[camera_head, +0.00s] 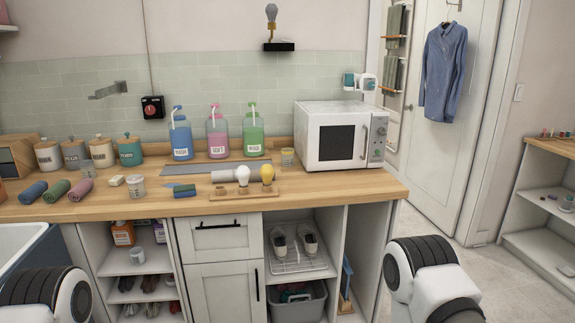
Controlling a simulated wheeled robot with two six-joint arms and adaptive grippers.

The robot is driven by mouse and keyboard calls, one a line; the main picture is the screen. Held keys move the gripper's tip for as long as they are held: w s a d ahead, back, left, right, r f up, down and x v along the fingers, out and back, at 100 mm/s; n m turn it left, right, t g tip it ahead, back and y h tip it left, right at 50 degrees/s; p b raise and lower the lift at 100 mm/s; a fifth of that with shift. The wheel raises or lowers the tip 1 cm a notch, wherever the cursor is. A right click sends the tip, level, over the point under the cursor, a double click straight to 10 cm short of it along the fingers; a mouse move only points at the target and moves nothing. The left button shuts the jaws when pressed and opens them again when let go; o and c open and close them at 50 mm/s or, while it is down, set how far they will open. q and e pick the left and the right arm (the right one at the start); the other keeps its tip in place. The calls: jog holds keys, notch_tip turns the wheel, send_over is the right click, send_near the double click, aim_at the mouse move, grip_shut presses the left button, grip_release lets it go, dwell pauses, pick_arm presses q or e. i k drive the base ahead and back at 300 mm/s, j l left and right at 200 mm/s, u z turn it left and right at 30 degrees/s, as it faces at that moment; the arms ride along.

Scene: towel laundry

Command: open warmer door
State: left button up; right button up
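The warmer appears to be the white microwave-like box (340,135) on the right end of the wooden counter. Its door, with a dark window (336,143), faces front and looks shut. A vertical bar handle (367,140) is on the door's right side, beside a control panel (378,138) with a knob. Parts of my two arms show at the bottom left and bottom right corners, both below the counter top and apart from the warmer. Neither gripper's fingers are in view.
On the counter (390,186), a stand with light bulbs (243,190) and a small cup (287,157) are left of the warmer. Pump bottles (217,137) stand behind. Rolled towels (56,191) lie at left. Counter in front of the warmer is clear. A shelf unit (545,200) stands far right.

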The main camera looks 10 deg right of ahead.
aim_at(337, 141)
jog(key=i+j+z, duration=0.1)
jog(key=i+z, duration=0.25)
jog(key=i, duration=0.15)
jog(key=i+j+z, duration=0.3)
jog(key=i, duration=0.2)
